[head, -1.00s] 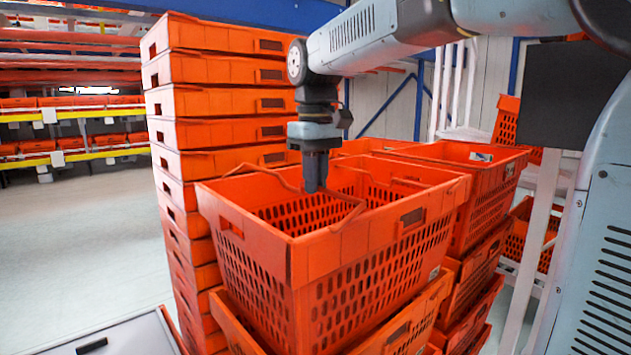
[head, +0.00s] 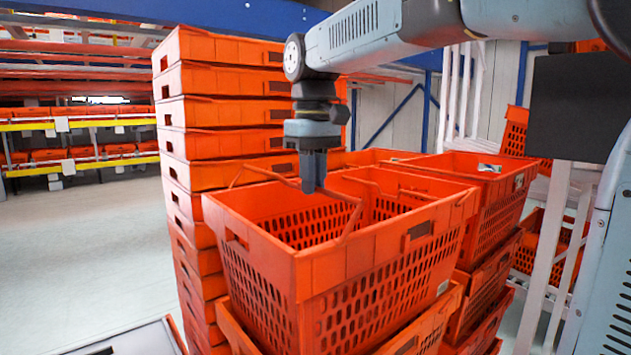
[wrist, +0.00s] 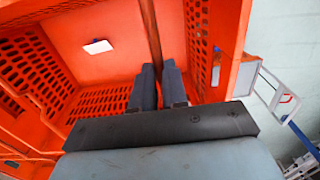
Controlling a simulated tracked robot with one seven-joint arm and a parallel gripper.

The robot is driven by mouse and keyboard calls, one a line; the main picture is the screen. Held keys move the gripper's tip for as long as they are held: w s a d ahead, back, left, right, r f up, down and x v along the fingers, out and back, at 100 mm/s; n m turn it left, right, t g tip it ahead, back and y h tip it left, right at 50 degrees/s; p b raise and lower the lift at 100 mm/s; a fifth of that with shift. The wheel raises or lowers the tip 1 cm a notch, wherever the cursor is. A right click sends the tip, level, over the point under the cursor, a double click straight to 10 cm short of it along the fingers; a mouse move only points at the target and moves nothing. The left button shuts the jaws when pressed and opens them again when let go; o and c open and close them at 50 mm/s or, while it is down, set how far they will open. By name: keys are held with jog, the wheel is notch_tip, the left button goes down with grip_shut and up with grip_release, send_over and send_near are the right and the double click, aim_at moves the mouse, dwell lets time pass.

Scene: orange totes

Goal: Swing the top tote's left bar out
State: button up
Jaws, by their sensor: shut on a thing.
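The top tote (head: 385,250) is orange with slotted walls and an open top, in the middle of the head view. Its left bar (head: 343,196) is a thin orange-brown bail, raised above the rim at the left part of the opening. My gripper (head: 313,190) points down from above and is shut on this bar near its middle. In the wrist view the bar (wrist: 152,35) runs between the two dark fingers of my gripper (wrist: 160,76), over the tote's inside. The fingers hide the gripped stretch. The other bar (head: 385,185) shows toward the far right side of the opening.
A tall stack of orange totes (head: 225,115) stands close behind, to the left. More stacked totes (head: 490,205) stand to the right. A white label (wrist: 98,47) lies inside the tote. Open floor (head: 80,250) lies at the left, before the shelves.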

jog(key=shift+s+a+r, duration=0.5)
jog(key=shift+s+a, duration=0.05)
jog(key=shift+a, duration=0.25)
jog(key=shift+a, duration=0.1)
jog(key=shift+s+a, duration=0.7)
jog(key=shift+a, duration=0.25)
jog(key=shift+r, duration=0.1)
jog(key=shift+s+a, duration=0.1)
jog(key=shift+s+a+f, duration=0.25)
jog(key=shift+s+a, duration=0.05)
jog(key=shift+a, duration=0.2)
jog(key=shift+s+a+f, duration=0.2)
jog(key=shift+s+a, duration=0.1)
jog(key=shift+a, duration=0.15)
jog(key=shift+a, duration=0.1)
